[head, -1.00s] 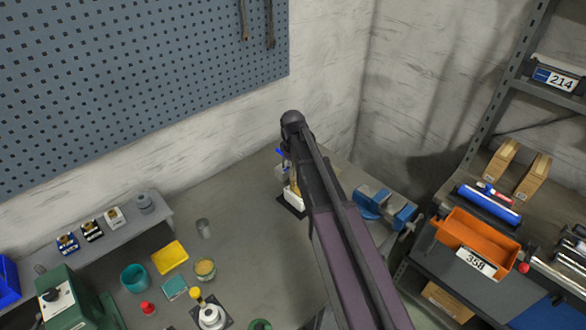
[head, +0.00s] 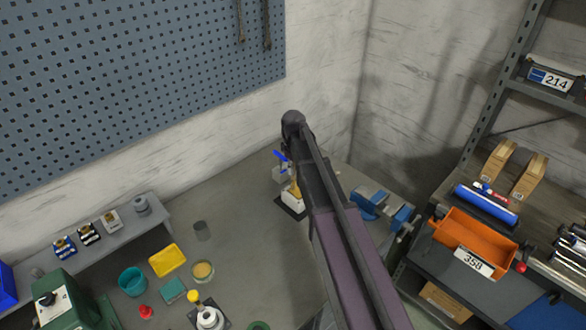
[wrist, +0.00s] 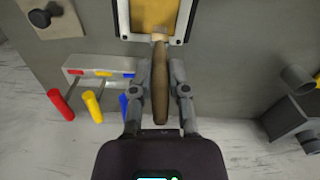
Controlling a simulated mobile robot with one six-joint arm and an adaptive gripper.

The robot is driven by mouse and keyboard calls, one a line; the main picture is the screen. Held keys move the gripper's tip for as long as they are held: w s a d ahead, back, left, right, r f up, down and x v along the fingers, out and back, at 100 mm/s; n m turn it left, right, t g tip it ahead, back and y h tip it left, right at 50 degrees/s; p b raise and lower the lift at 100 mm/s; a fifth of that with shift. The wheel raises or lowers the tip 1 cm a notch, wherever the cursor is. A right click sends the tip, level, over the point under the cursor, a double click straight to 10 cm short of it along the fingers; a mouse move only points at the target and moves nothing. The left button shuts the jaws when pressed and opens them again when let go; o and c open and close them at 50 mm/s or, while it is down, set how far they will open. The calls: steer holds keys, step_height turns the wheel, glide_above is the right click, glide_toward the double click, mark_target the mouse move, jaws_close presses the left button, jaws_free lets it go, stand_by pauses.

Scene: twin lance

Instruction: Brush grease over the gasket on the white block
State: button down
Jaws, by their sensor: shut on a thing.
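My gripper (wrist: 161,72) is shut on the wooden handle of a brush (wrist: 160,85). The brush's pale front end reaches the near edge of the white block (wrist: 120,18) in the wrist view. An amber surface (wrist: 153,12) fills the block's top inside a white rim; I cannot tell gasket from grease there. Whether the bristles touch it is unclear. In the head view the white block (head: 292,203) stands on a dark mat (head: 287,211), partly hidden by my arm, which also hides the gripper.
A rack (wrist: 95,62) with red, yellow and blue handles stands beside the gripper. A blue vise (head: 370,201) is right of my arm. A jar (head: 202,272), yellow tray (head: 167,261) and teal cup (head: 132,281) stand left. Bare bench (head: 245,225) lies between.

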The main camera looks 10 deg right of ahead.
steer(key=shift+w+d, duration=0.3)
steer(key=shift+d, duration=0.1)
steer(key=shift+w+d, duration=0.1)
steer(key=shift+d, duration=0.1)
stand_by(0.3)
steer(key=shift+w+d, duration=0.25)
steer(key=shift+d, duration=0.1)
steer(key=shift+w+d, duration=0.15)
steer(key=shift+d, duration=0.05)
stand_by(0.4)
steer(key=shift+w+d, duration=0.2)
steer(key=shift+d, duration=0.15)
steer(key=shift+s+a, duration=0.1)
steer(key=shift+a, duration=0.05)
stand_by(0.6)
steer(key=shift+s+a, duration=0.25)
steer(key=shift+a, duration=0.1)
steer(key=shift+s+a, duration=0.15)
steer(key=shift+a, duration=0.05)
stand_by(0.3)
